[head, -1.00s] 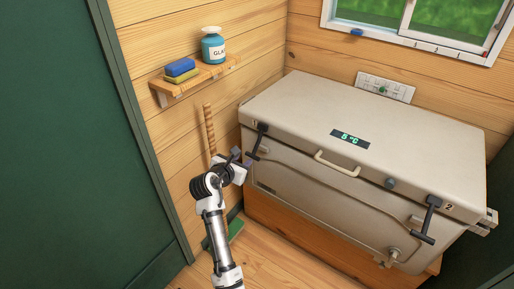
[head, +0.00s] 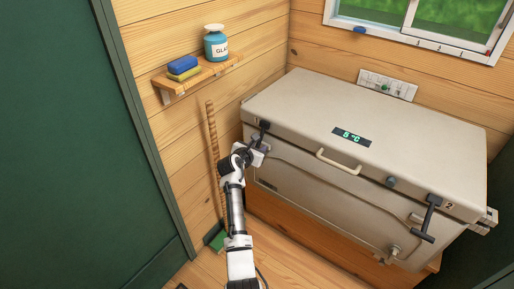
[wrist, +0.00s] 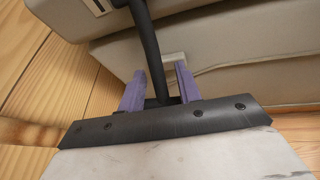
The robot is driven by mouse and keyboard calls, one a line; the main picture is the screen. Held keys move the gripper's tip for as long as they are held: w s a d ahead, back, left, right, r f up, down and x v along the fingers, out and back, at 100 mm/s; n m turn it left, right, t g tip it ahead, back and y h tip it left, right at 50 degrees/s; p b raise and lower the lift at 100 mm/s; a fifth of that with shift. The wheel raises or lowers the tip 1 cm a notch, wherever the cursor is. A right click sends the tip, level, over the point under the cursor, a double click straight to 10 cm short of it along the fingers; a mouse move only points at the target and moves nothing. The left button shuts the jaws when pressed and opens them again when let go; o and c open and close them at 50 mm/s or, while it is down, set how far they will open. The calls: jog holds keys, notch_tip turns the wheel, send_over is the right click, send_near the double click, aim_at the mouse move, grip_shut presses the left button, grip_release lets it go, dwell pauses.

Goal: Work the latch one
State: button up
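Latch one is a black lever at the left end of the cream chest's front; its top shows in the head view (head: 263,127). My gripper (head: 260,147) is at this latch and hides its lower part. In the wrist view the black latch lever (wrist: 150,48) runs down between the two purple fingers of my gripper (wrist: 160,85). The fingers stand apart with a gap showing beside the lever, so the gripper looks open around it. The lever's lower end is hidden behind the dark gripper edge.
The cream chest (head: 410,142) has a front handle (head: 338,162), a green display (head: 352,137) and a second black latch (head: 430,217) at the right. A broom (head: 213,150) leans on the wall at left, below a shelf (head: 200,77). A green panel (head: 70,150) stands far left.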

grip_shut()
jog(key=shift+w+d+f+t+b, duration=0.25)
jog(key=shift+f+b, duration=0.2)
jog(key=shift+b, duration=0.45)
jog(key=shift+w+d+r+t+p, duration=0.15)
jog(key=shift+w+d+t+p, duration=0.1)
jog(key=shift+w+p, duration=0.2)
grip_release()
